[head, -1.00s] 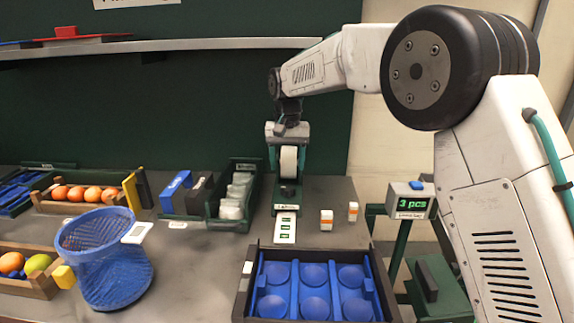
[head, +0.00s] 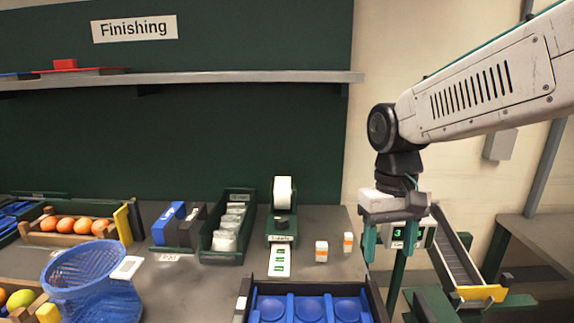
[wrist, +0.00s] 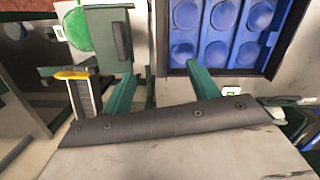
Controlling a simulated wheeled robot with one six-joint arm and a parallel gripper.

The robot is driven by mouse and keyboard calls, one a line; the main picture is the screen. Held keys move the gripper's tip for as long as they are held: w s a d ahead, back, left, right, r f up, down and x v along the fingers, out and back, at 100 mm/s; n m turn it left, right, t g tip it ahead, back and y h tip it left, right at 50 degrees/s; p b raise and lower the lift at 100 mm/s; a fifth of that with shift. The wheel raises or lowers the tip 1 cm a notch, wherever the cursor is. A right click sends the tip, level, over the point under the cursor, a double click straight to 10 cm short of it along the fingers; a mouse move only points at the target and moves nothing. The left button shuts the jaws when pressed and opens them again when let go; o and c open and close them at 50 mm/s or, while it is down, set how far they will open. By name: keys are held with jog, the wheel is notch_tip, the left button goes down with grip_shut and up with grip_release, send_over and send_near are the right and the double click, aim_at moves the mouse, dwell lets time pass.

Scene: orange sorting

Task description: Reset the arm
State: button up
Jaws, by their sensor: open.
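My gripper (head: 390,245) hangs pointing down at the right of the bench in the head view, in front of the green-lit display (head: 399,233), which it partly covers. Its two green fingers are apart with nothing between them. In the wrist view my gripper (wrist: 160,75) also shows spread, empty fingers over the bench edge and the side of a dark box. My arm's white link reaches in from the upper right.
A dark box with a blue cupped insert (head: 315,308) is at the front; the wrist view shows its empty cups (wrist: 213,50). A chute (head: 468,262) is at right.

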jog(key=s+d+m+t, duration=0.1)
jog(key=s+d, duration=0.3)
jog(key=s, duration=0.5)
jog(key=s+d+m+t, duration=0.1)
jog(key=s+d, duration=0.3)
jog(key=s, duration=0.4)
jog(key=shift+s+d+t, duration=0.2)
jog(key=shift+s+t, duration=0.1)
jog(key=shift+s, duration=0.1)
